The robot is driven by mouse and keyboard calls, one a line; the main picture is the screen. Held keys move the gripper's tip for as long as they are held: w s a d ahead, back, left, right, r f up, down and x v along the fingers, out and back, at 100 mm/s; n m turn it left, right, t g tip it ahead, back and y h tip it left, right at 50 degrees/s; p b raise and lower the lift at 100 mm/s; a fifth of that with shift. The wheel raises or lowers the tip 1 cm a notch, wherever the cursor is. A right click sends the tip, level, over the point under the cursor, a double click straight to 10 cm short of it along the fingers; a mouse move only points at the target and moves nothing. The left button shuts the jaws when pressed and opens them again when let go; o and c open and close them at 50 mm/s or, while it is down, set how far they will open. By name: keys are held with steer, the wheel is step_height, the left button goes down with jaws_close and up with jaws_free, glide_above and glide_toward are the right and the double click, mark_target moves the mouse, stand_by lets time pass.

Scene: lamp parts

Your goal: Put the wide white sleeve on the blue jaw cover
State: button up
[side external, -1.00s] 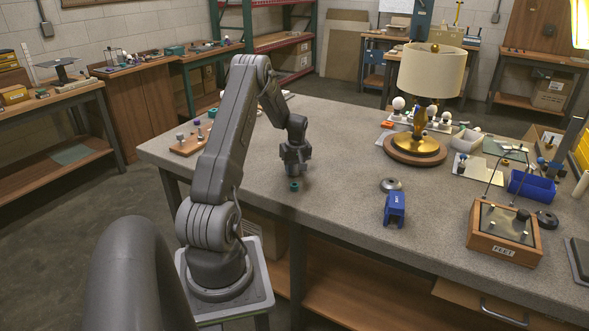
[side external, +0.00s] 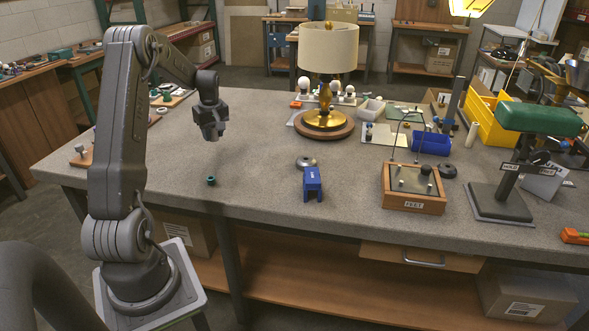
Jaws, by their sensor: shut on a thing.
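My gripper (side external: 213,136) hangs above the left part of the grey bench, pointing down. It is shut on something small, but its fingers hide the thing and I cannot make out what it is. A small teal ring (side external: 211,181) sits on the bench below it, apart from the gripper. The blue jaw cover (side external: 312,182), a blue block with a pale label, stands near the front edge, right of the gripper. I cannot pick out the wide white sleeve with certainty.
A grey disc (side external: 306,162) lies behind the blue block. The brass lamp (side external: 327,75) stands on a round wooden base at the back. The front left bench is mostly clear.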

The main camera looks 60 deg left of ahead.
steer(key=w+d+r, duration=0.4)
steer(key=w+d, duration=0.3)
steer(key=d, duration=0.3)
steer(key=m, duration=0.1)
glide_above(311, 174)
steer(key=f, duration=0.3)
steer(key=shift+s+f, duration=0.2)
steer(key=shift+f, duration=0.1)
steer(key=shift+w+d+f, duration=0.25)
steer(key=shift+f, duration=1.95)
steer(key=shift+f, duration=0.1)
steer(key=o, duration=0.9)
